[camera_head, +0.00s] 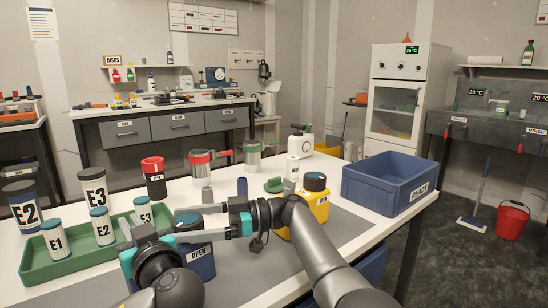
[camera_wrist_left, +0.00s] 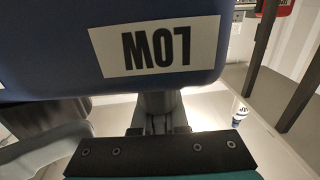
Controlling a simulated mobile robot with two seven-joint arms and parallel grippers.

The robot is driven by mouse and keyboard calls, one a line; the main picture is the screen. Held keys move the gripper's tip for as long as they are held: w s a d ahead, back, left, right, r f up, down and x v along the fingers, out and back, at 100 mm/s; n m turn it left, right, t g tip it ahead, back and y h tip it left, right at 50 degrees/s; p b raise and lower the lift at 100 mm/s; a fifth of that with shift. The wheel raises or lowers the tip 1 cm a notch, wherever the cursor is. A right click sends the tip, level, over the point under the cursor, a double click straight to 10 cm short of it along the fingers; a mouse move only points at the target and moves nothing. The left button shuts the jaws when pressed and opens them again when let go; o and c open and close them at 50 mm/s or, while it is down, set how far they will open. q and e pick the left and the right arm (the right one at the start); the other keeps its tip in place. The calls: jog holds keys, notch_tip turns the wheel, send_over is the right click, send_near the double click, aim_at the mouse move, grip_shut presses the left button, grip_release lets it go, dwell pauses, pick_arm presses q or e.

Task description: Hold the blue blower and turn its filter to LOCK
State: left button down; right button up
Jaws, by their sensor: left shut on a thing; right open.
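The blue blower (camera_head: 204,268) stands upright at the front of the bench, with an OPEN label facing me. Its dark teal-topped filter (camera_head: 188,221) is on top, partly hidden by my right gripper. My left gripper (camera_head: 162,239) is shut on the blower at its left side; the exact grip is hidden. In the left wrist view the blue body (camera_wrist_left: 50,65) fills the top, with a LOW label upside down, close to the gripper's grey fingers (camera_wrist_left: 160,118). My right gripper (camera_head: 189,224) reaches in from the right, open, its fingers around or just over the filter; contact cannot be told.
A blue crate (camera_head: 372,185) sits at the bench's right end. A green tray (camera_head: 40,268) with labelled canisters lies at left. Red-topped and green-topped canisters (camera_head: 200,172) stand behind.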

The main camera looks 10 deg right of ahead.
jog(key=d, duration=1.2)
jog(key=w+d+m+t+h, duration=0.2)
jog(key=w+t+h, duration=0.5)
jog(key=w, duration=0.5)
jog(key=w+d+r+m+t+h, duration=0.1)
jog(key=w+d+r+t+h, duration=0.3)
jog(key=w+d+h, duration=0.3)
jog(key=shift+w+d+r+t+h, duration=0.3)
jog(key=shift+w+d+r+h, duration=0.1)
jog(key=shift+w+d+r, duration=0.25)
jog(key=shift+s+a, duration=0.15)
jog(key=shift+a, duration=0.05)
